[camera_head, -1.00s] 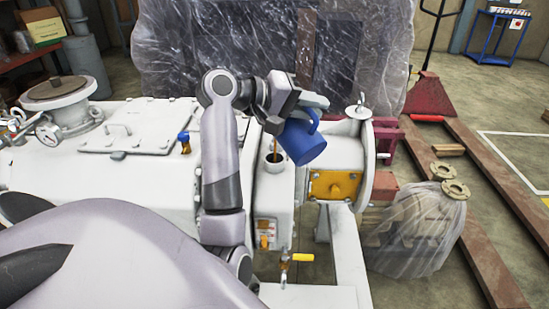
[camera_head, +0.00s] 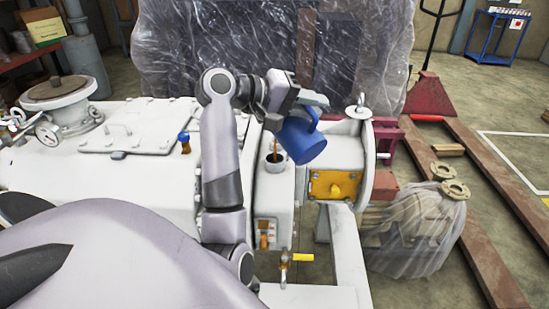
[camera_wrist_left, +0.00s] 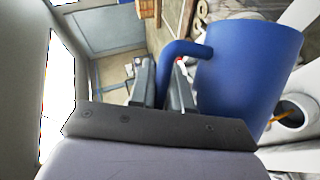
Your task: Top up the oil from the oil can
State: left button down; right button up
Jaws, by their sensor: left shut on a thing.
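The blue oil can (camera_head: 302,141) is tilted in the air above the white machine. My left gripper (camera_head: 315,103) is shut on the can's handle. In the left wrist view the can (camera_wrist_left: 248,75) is at the right, and my left gripper (camera_wrist_left: 165,85) has its fingers at the curved handle. A thin amber stream of oil (camera_head: 275,147) runs down into the round filler opening (camera_head: 274,166) on the machine's top. The stream and opening (camera_wrist_left: 292,112) also show in the left wrist view. The oil level inside is hidden. My right gripper is out of view.
The white machine (camera_head: 130,172) fills the left and middle. A blue-topped fitting (camera_head: 184,139) stands on it, and an eye bolt (camera_head: 360,105) rises just right of the can. A yellow-handled valve (camera_head: 296,257) sits below. A plastic-wrapped bundle (camera_head: 412,238) lies at the right.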

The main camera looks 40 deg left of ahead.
pick_arm(q)
jog(key=shift+a+r+n, duration=0.3)
jog(key=shift+r, duration=0.05)
dwell(1.9)
jog(key=shift+w+a+f+h+p, duration=0.1)
jog(key=shift+a+f+h+p, duration=0.05)
jog(key=shift+a+h+p, duration=0.2)
dwell(1.3)
